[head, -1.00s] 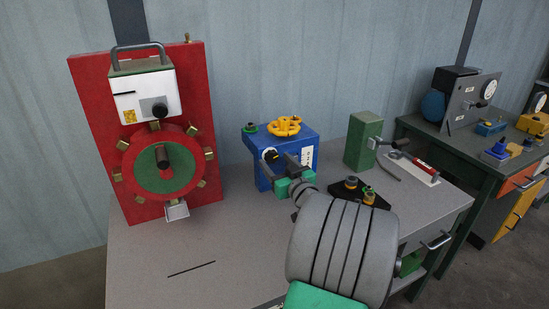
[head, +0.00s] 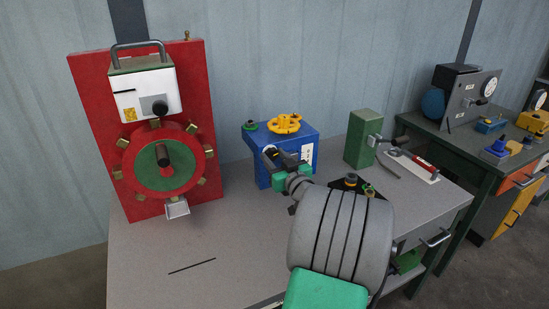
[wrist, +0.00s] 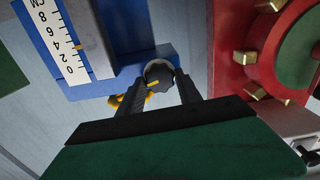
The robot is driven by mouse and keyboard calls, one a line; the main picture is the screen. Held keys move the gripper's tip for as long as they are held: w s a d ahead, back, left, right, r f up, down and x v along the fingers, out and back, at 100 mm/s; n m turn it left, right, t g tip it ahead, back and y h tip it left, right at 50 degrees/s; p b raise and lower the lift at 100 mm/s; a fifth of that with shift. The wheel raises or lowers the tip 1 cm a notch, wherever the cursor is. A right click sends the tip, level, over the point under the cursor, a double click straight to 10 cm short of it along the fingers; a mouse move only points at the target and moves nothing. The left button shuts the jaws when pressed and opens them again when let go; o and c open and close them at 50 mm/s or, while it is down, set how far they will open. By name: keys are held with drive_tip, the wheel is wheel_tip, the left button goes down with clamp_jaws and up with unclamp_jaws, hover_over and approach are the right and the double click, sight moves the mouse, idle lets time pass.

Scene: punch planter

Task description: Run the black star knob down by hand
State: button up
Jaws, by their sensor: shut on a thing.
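The black star knob (wrist: 158,73) sits on the front of the blue box (wrist: 118,83), with a pale ring behind it and a yellow mark on it. My gripper (wrist: 160,90) is shut on the knob in the wrist view, one dark finger on each side. In the head view my gripper (head: 277,158) reaches the left part of the blue box's (head: 308,140) front face and hides most of the knob. A yellow handwheel (head: 284,123) and a small green knob (head: 250,126) are on top of the box.
A red panel (head: 88,95) with a round flange and brass clamps stands at left. A green block (head: 363,140) and a red-handled tool (head: 425,168) are at right. A second bench (head: 450,140) stands farther right.

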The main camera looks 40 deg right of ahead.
drive_tip(key=shift+c, duration=1.3)
drive_tip(key=shift+f+m+b, duration=0.2)
drive_tip(key=shift+m+b, duration=0.5)
drive_tip(key=shift+m, duration=0.1)
drive_tip(key=shift+r+m, duration=0.15)
drive_tip(key=shift+m, duration=0.85)
drive_tip(key=o, duration=1.4)
drive_tip(key=shift+c, duration=0.2)
